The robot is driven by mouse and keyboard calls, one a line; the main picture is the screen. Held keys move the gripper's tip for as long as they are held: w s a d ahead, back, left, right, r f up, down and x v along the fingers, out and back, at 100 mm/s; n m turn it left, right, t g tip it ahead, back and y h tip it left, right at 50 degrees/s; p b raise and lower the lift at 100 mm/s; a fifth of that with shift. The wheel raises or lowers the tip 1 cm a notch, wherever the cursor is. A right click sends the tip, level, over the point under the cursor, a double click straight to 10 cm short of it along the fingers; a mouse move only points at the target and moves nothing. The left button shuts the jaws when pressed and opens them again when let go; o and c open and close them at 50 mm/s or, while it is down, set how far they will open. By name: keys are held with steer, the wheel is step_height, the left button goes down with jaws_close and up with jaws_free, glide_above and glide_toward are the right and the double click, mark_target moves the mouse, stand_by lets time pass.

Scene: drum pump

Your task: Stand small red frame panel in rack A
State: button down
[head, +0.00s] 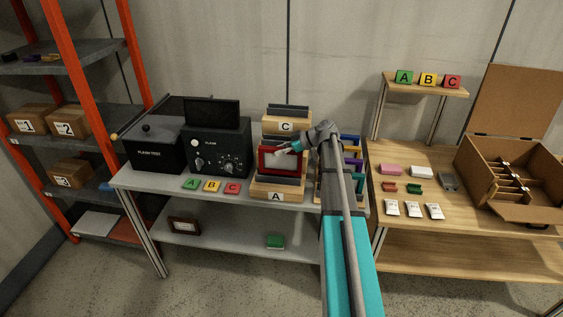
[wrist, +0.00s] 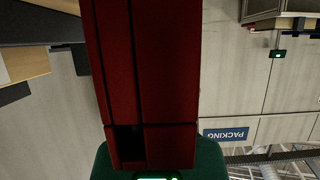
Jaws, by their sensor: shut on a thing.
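Rack A (head: 262,193) is a wooden block with dark slotted parts and an "A" label, at the front of the grey bench. My gripper (head: 291,148) is shut on the red panel near its upper right. I cannot tell whether the panel touches the rack.
Rack C (head: 271,125) stands behind the panel. A rack of coloured panels (head: 352,160) is close to the right, beside my arm. A black control box (head: 220,150) stands left. Green, yellow and red letter tiles (head: 211,186) lie at the bench front.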

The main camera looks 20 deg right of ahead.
mark_target(281, 169)
stand_by(0.4)
steer(key=shift+w+a+f+b, duration=0.15)
steer(key=shift+w+f+b, duration=0.05)
steer(key=shift+f+b, duration=0.25)
steer(key=shift+w+a+f+b, duration=0.1)
steer(key=shift+w+f+b, duration=0.1)
steer(key=shift+f+b, duration=1.35)
steer(key=shift+f, duration=0.05)
steer(key=shift+c, duration=2.2)
jaws_free()
steer(key=shift+s+d+r+p, duration=0.3)
steer(key=shift+d+r+p, duration=0.05)
steer(key=shift+r, duration=0.05)
steer(key=p+v, duration=0.5)
steer(key=v, duration=0.6)
